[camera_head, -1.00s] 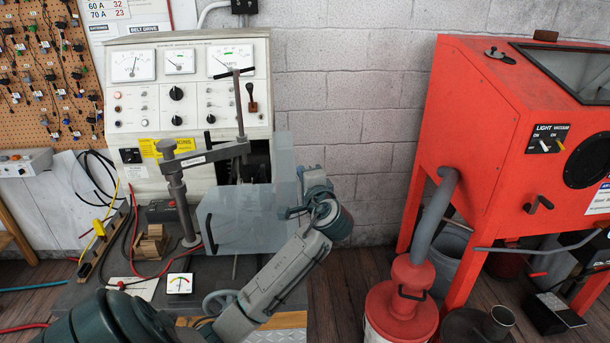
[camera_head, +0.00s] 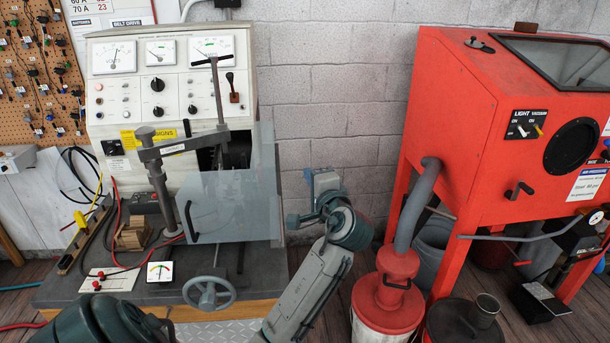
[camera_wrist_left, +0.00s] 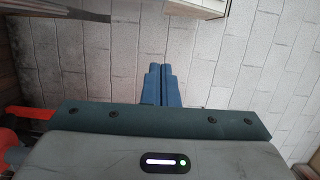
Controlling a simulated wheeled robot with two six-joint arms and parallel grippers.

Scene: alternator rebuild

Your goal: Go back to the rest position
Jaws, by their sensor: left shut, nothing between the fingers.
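My left gripper (camera_head: 296,219) is in front of the brick wall, just right of the test bench's clear shield (camera_head: 235,205). Its arm rises from the bottom of the head view and bends at the wrist. In the left wrist view its blue fingers (camera_wrist_left: 161,86) are together, with nothing between them, and point toward the pale brick wall. My right gripper is in neither view.
The test bench (camera_head: 165,100) with its gauges and handwheel (camera_head: 208,293) stands at left. The red blasting cabinet (camera_head: 455,120) stands at right, with a red-lidded vacuum bucket (camera_head: 388,305) before it. Bare wall lies between.

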